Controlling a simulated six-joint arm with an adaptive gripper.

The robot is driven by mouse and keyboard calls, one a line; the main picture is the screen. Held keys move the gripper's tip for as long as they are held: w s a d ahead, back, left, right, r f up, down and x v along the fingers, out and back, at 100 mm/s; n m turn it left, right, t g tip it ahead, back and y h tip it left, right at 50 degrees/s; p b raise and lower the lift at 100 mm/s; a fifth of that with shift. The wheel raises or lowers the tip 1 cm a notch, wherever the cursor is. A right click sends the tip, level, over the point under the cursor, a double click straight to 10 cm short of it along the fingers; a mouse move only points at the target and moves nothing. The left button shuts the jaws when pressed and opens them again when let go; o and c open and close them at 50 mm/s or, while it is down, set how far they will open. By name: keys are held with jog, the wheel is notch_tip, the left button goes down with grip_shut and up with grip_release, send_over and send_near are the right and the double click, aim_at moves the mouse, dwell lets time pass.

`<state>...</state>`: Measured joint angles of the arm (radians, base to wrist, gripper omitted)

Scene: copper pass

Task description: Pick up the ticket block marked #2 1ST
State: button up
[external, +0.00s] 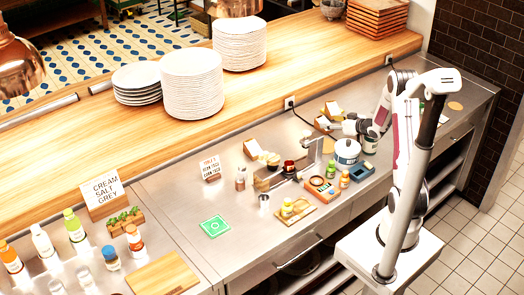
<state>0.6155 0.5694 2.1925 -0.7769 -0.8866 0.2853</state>
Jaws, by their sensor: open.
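Several small wooden blocks with pale tickets stand on the steel counter. One ticket block (253,149) is left of the middle, and another ticket block (333,110) is at the back. A third ticket block (322,124) is just in front of that one. Their markings are too small to read, so I cannot tell which is #2 1ST. My gripper (338,127) is open, close to the right of the two back blocks. Whether it touches either one is too small to tell.
A white lidded pot (347,151) stands just in front of my gripper, with a dark blue box (362,172) beside it. Small bottles and jars crowd the counter's middle. A wooden shelf (300,65) with plate stacks (192,85) runs behind. Counter around the green mat (214,227) is clear.

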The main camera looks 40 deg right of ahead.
aim_at(322, 119)
jog(key=shift+x, duration=0.75)
jog(key=shift+r+x, duration=0.2)
jog(key=shift+x, duration=2.4)
jog(key=shift+w, duration=0.1)
jog(key=c, duration=1.3)
